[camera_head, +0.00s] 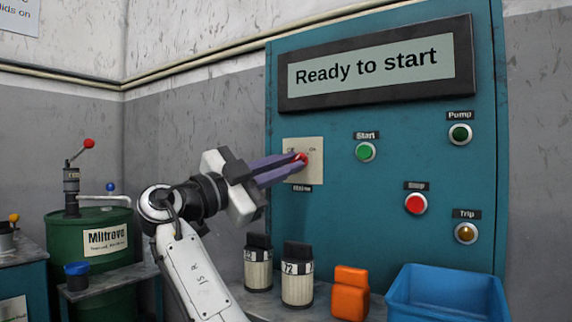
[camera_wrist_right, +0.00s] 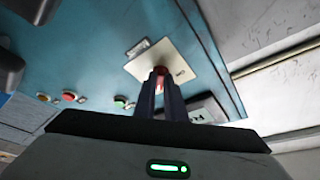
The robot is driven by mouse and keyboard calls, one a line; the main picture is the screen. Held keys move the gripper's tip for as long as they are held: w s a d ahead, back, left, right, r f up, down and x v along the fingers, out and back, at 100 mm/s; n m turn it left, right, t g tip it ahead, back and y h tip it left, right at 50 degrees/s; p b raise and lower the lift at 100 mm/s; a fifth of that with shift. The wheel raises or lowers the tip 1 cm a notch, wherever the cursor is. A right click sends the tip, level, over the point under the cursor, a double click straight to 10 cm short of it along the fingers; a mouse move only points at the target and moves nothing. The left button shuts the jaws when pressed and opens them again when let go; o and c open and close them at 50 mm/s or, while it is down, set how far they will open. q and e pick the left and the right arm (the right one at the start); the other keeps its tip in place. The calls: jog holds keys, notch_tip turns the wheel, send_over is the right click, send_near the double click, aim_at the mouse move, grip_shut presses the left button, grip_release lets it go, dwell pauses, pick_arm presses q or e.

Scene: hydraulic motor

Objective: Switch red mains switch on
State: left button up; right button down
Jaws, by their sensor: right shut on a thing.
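The red mains switch (camera_head: 301,159) sits on a cream plate (camera_head: 316,176) at the left of the teal control panel (camera_head: 350,215). My right gripper (camera_head: 297,166) is at the switch, with its purple-grey fingers shut on the red knob. In the right wrist view the fingers (camera_wrist_right: 160,86) close around the red switch (camera_wrist_right: 160,75) in front of the cream plate (camera_wrist_right: 178,68). The fingers hide part of the knob, so its exact turn is hard to read. The panel display (camera_head: 380,64) reads "Ready to start". My left gripper is not in view.
A green Start button (camera_head: 365,152), red Stop button (camera_head: 415,203), Pump lamp (camera_head: 460,134) and Trip lamp (camera_head: 466,233) are on the panel. Below stand two dark-topped canisters (camera_head: 298,278), an orange block (camera_head: 350,295) and a blue bin (camera_head: 445,290). A green drum (camera_head: 95,255) stands left.

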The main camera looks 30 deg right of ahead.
jog(key=c, duration=1.8)
grip_release()
jog(key=v, duration=1)
jog(key=shift+a+p, duration=0.15)
jog(key=shift+p, duration=0.25)
